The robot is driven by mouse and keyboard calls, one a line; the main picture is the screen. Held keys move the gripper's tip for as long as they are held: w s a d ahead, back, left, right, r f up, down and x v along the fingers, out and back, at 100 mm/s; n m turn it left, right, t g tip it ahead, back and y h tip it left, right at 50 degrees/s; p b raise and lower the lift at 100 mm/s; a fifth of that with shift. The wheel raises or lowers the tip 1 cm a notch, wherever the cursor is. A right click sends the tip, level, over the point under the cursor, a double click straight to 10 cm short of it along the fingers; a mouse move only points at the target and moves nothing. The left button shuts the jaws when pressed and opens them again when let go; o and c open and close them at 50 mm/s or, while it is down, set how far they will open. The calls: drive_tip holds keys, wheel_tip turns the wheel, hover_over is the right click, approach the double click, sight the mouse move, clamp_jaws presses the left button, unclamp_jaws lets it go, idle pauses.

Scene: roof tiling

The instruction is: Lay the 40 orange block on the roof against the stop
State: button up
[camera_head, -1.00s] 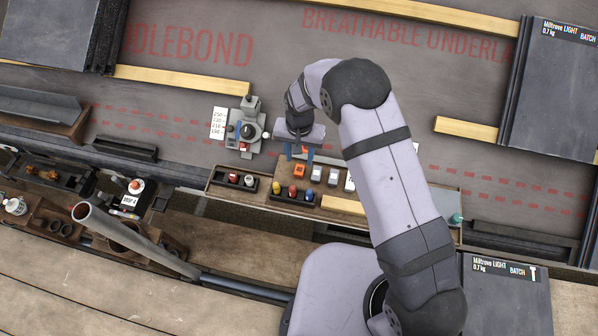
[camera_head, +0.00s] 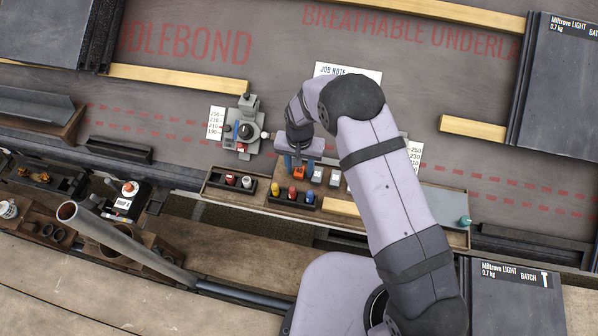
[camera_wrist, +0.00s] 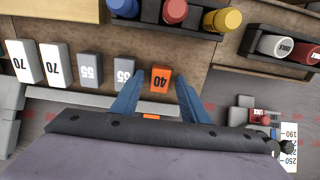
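The orange block marked 40 (camera_wrist: 160,80) stands on the wooden tray at the end of a row of blocks, beside a grey block marked 55 (camera_wrist: 123,72). My gripper (camera_wrist: 155,92) is open, with one blue finger on each side of the orange block and gaps between. In the head view the orange block (camera_head: 299,172) shows just below my gripper (camera_head: 297,163). The roof (camera_head: 180,120) is a grey underlay slope with red print. I cannot tell which part is the stop.
White blocks marked 70 (camera_wrist: 55,64) stand farther along the row. Red, blue and yellow pegs (camera_head: 292,194) sit in a dark holder close by. A grey device with a scale (camera_head: 245,130) stands left of the tray. Slates (camera_head: 555,90) lie at the right.

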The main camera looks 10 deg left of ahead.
sight(299, 171)
drive_tip(key=c, duration=0.9)
drive_tip(key=shift+r, duration=0.15)
drive_tip(key=shift+r+p, duration=1.95)
drive_tip(key=shift+r, duration=0.45)
